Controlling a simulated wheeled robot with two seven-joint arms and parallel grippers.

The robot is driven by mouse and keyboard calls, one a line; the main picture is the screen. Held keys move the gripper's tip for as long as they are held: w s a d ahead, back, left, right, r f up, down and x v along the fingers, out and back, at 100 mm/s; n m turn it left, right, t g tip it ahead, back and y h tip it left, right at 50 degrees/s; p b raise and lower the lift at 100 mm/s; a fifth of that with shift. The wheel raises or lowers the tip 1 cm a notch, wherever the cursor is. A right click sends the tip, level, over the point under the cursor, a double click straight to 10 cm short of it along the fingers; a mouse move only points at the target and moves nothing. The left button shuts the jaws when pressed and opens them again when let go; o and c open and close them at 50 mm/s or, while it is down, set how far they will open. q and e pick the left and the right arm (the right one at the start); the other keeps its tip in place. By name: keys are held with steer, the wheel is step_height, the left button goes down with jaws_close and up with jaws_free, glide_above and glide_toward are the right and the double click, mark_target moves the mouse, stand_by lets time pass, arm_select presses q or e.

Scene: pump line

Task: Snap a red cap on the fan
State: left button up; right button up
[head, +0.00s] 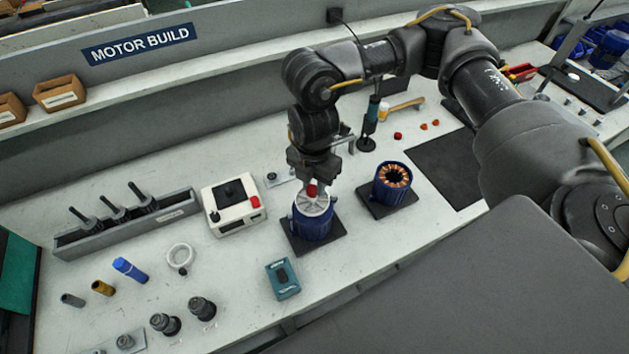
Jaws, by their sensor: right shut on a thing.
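A blue motor (312,226) stands upright on a dark square base in the middle of the bench. The pale grey fan (311,204) sits on its top. My right gripper (312,188) points down over the fan and is shut on a red cap (311,191). The cap is at the middle of the fan; I cannot tell whether it touches the fan or is just above it. Another red cap (398,136) lies on the bench further back to the right. My left gripper is not in view.
A second blue motor with copper windings (381,191) stands right of the first. A white box with a red button (234,206) and a grey rack (127,226) are at left. A teal device (283,279) lies in front. A dark mat (440,170) is at right.

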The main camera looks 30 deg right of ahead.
steer(key=shift+f+b, duration=0.3)
steer(key=shift+f, duration=0.5)
stand_by(2.3)
steer(key=o, duration=0.8)
steer(key=shift+o, duration=0.6)
steer(key=shift+o, duration=0.8)
step_height(320, 180, up, 5)
steer(key=p, duration=0.5)
steer(key=shift+r, duration=0.1)
